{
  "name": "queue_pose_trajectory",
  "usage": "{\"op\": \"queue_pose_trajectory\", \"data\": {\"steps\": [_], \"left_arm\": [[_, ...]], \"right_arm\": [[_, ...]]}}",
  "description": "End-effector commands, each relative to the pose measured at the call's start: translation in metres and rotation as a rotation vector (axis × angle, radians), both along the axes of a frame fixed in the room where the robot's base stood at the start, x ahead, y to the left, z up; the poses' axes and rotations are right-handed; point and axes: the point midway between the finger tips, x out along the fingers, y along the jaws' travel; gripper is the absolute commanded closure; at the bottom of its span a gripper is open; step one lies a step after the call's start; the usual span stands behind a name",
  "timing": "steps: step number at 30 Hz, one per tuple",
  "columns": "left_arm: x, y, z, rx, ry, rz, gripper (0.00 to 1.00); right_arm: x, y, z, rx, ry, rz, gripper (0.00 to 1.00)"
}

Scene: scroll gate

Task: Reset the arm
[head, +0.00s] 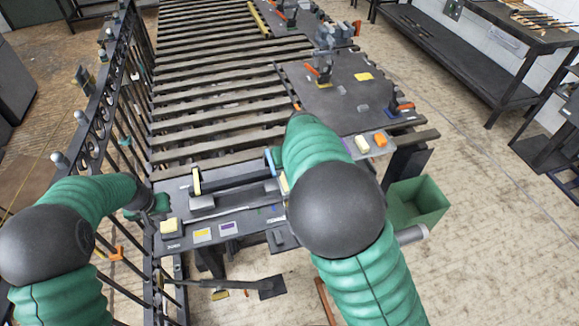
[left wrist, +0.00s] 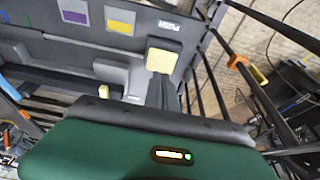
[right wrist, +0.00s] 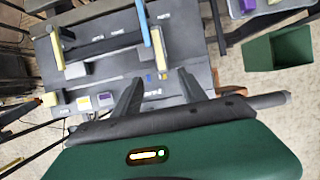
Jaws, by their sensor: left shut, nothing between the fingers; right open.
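The dark control panel (head: 235,222) lies across the near end of the slatted deck. A cream push button (head: 168,226) sits at its left end, with yellow and purple squares beside it. My left gripper (head: 158,203) is near that end. In the left wrist view its fingers are together and empty, with their tips at the cream button (left wrist: 163,60); contact cannot be told. My right gripper (right wrist: 158,77) is open and empty over the panel in the right wrist view. My right arm hides it in the head view. Yellow and light-blue upright handles (right wrist: 145,22) stand beyond it.
A green bin (head: 415,205) stands right of the panel. Black iron railings (head: 105,130) run close along the left side. Another dark plate (head: 340,95) with orange-handled tools lies farther up the slats.

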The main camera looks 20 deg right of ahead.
Motion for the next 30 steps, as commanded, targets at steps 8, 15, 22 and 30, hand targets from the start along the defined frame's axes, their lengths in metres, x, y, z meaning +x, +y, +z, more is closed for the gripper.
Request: {"op": "queue_pose_trajectory", "data": {"steps": [8, 15, 22, 30], "left_arm": [[0.000, 0.000, 0.017, 0.000, -0.001, 0.000, 1.00], [0.000, 0.000, 0.016, 0.000, -0.001, 0.000, 1.00], [-0.008, -0.001, 0.019, -0.001, 0.002, 0.001, 1.00], [-0.090, -0.010, 0.049, -0.007, 0.024, 0.007, 1.00]], "right_arm": [[0.000, 0.000, 0.013, 0.000, 0.000, 0.000, 0.51], [0.000, 0.000, 0.012, 0.000, 0.000, 0.000, 0.51], [-0.009, -0.005, 0.007, -0.031, 0.014, 0.085, 0.51], [-0.100, -0.024, -0.020, -0.329, 0.087, 1.054, 0.51]]}}
